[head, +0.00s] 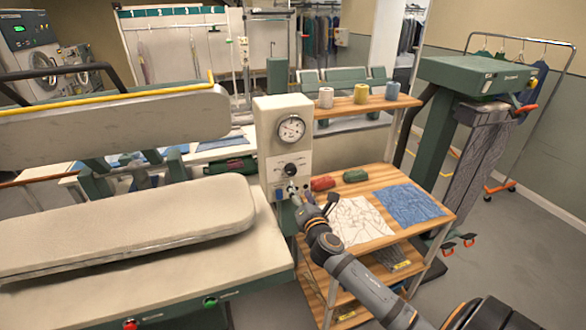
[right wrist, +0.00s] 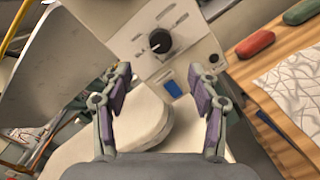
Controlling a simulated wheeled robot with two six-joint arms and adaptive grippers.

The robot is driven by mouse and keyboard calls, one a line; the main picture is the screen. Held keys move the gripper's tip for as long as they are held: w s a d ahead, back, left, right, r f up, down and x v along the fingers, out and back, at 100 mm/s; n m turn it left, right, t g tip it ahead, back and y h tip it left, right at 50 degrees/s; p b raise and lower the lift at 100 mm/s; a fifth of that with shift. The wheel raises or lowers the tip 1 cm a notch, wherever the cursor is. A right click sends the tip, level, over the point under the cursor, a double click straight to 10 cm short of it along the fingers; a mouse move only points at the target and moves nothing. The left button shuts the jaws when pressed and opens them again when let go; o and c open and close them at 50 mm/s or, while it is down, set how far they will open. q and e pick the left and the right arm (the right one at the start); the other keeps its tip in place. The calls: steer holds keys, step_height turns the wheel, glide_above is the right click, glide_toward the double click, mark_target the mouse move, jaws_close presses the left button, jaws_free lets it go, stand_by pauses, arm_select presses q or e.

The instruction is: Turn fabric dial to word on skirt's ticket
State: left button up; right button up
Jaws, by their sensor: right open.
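The black fabric dial (head: 291,169) sits on the cream control panel below a round pressure gauge (head: 291,128). In the right wrist view the dial (right wrist: 160,40) is ahead of the fingers, with a pale pointer mark and scale lettering too small to read. My right gripper (head: 296,190) is just below the dial in the head view, open and empty, its fingers (right wrist: 160,92) apart from the dial. A grey pleated garment (head: 478,150), possibly the skirt, hangs at the green stand on the right. I cannot make out its ticket. My left gripper is out of view.
A blue button (right wrist: 171,88) is below the dial. The padded pressing board (head: 120,225) is on the left. A wooden shelf unit (head: 447,208) on the right holds folded cloths and red and green items. Thread cones (head: 361,94) stand on the upper shelf.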

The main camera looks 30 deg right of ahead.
mark_target(291, 172)
steer(key=p+x, duration=0.2)
steer(key=x, duration=0.7)
steer(key=shift+w+f, duration=0.1)
steer(key=shift+f, duration=0.05)
steer(key=shift+w+d, duration=0.15)
steer(key=shift+w, duration=0.25)
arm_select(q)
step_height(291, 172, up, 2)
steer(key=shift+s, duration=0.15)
arm_select(e)
steer(key=c, duration=1.2)
